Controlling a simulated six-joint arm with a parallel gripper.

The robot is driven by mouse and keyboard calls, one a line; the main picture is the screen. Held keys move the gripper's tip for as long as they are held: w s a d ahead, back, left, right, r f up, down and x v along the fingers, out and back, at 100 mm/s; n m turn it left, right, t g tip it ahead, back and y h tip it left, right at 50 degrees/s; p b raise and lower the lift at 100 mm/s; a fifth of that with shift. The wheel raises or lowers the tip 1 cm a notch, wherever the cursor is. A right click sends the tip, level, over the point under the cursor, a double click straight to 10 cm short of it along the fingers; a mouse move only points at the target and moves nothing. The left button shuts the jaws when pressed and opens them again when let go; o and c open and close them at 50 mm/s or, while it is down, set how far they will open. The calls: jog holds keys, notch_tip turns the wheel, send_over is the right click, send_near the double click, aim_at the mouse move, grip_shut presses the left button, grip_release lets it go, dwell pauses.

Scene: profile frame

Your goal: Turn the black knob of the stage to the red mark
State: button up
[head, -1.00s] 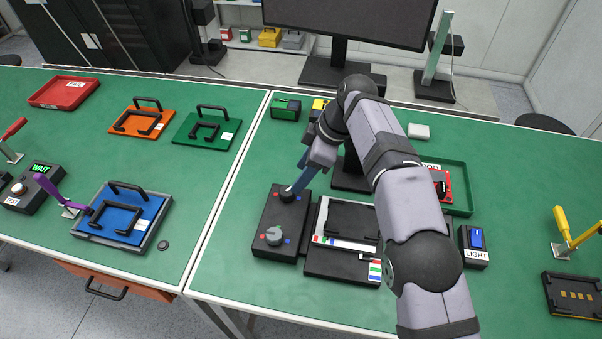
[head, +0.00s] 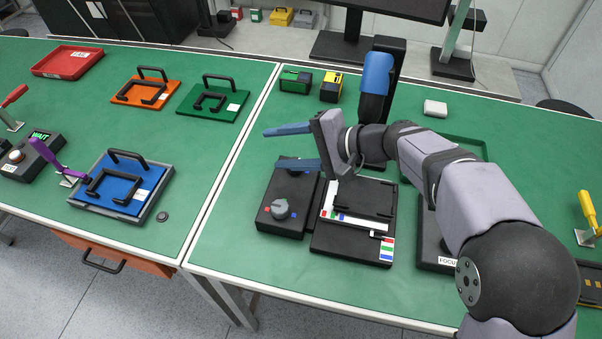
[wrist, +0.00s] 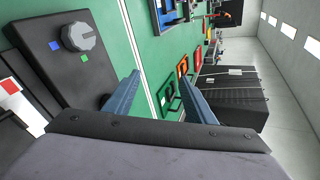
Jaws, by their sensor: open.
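The stage's dark knob box (head: 276,230) stands on the right-hand green table. Its grey knob (head: 280,208) is near the front, with small coloured marks around it; the wrist view shows this knob (wrist: 80,37) with a blue and a green mark. The black knob is at the box's back end, largely hidden by my lower finger in the head view, so its pointer cannot be read. My gripper (head: 277,147) is open and empty, its fingers pointing left above the back of the box. In the wrist view my fingers (wrist: 160,80) are spread apart.
The black stage plate (head: 350,245) with white, colour-marked rulers is right of the knob box. Behind are a green box (head: 295,80) and a yellow box (head: 331,87). The table left of the knob box is clear. A blue plate (head: 118,189) lies on the left table.

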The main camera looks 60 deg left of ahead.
aim_at(301, 174)
jog(key=m, duration=0.3)
jog(key=w+d+f+m+t+y+b, duration=0.1)
jog(key=m, duration=0.1)
jog(key=w+d+f+m+y, duration=0.1)
jog(key=m, duration=0.2)
jog(key=shift+m+t+b, duration=0.3)
jog(key=shift+t, duration=0.1)
jog(key=w+d+f+m+t, duration=0.1)
jog(key=m, duration=0.2)
jog(key=w+d+f+m+t+y+b, duration=0.1)
jog(key=m, duration=0.3)
jog(key=w+d+f+m+t, duration=0.1)
jog(key=d+m, duration=0.1)
jog(key=m, duration=0.1)
jog(key=shift+d+f+m+b, duration=0.1)
jog(key=shift+f+m+b, duration=0.2)
jog(key=shift+f+b, duration=0.1)
jog(key=shift+w+d+f+m+t, duration=0.25)
jog(key=shift+d+m+t, duration=0.05)
jog(key=shift+m, duration=0.3)
jog(key=shift+p+x, duration=0.9)
jog(key=shift+x, duration=2.8)
jog(key=shift+r, duration=0.1)
jog(key=c, duration=1)
